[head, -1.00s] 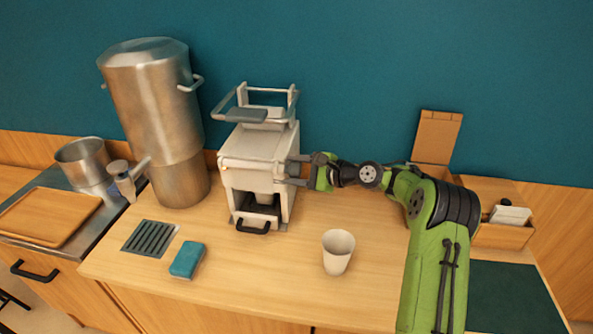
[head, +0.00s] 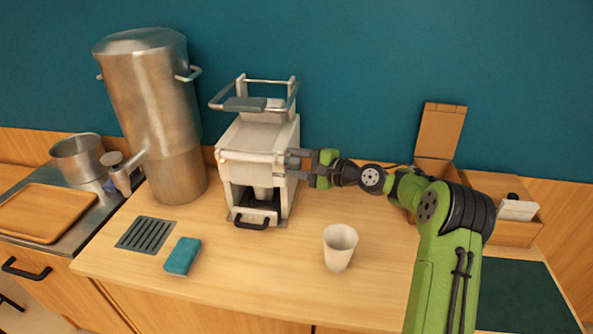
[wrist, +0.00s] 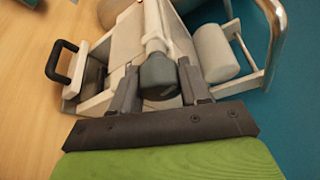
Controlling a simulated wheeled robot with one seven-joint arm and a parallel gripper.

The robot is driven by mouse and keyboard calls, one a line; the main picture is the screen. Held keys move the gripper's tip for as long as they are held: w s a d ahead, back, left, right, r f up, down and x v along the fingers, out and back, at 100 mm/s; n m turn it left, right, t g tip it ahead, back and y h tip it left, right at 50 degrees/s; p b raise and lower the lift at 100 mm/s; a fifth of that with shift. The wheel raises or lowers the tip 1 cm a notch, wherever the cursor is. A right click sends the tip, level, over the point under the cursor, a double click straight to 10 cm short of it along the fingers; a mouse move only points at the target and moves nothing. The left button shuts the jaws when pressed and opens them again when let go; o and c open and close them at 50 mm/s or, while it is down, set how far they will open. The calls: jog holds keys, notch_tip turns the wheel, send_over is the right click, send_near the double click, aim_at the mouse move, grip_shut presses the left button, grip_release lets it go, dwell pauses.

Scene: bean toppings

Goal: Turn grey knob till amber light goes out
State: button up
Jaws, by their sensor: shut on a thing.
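The white machine (head: 258,138) stands on the counter with a handled frame on top and a dark opening at its lower front. The grey knob (wrist: 158,78) is on its right side, seen in the wrist view. My gripper (head: 296,161) reaches it from the right. In the wrist view the two fingers (wrist: 160,88) are shut on the knob, one on each side. The head view hides most of the knob behind the fingers.
A white cup (head: 339,248) stands in front of my arm. A blue sponge (head: 183,256) and a drain grate (head: 147,235) lie at left. A tall steel urn (head: 155,110) stands left of the machine. An open wooden box (head: 500,231) is at right.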

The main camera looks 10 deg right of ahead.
jog(key=n+b, duration=0.1)
jog(key=b, duration=0.1)
jog(key=n+t+b, duration=0.1)
jog(key=b, duration=0.1)
jog(key=shift+f+n+y, duration=0.3)
jog(key=shift+f+n, duration=0.05)
jog(key=shift+n, duration=0.05)
jog(key=n+t+b, duration=0.1)
jog(key=n+b, duration=0.1)
jog(key=shift+r+n+y+b, duration=0.15)
jog(key=shift+n+y+b, duration=0.15)
jog(key=shift+y+b, duration=0.1)
jog(key=o, duration=1)
jog(key=shift+r, duration=0.15)
jog(key=shift+o, duration=0.2)
jog(key=shift+s, duration=0.1)
jog(key=v, duration=1.5)
jog(key=shift+s+d+p, duration=0.2)
jog(key=shift+d+p, duration=0.05)
jog(key=shift+p, duration=0.05)
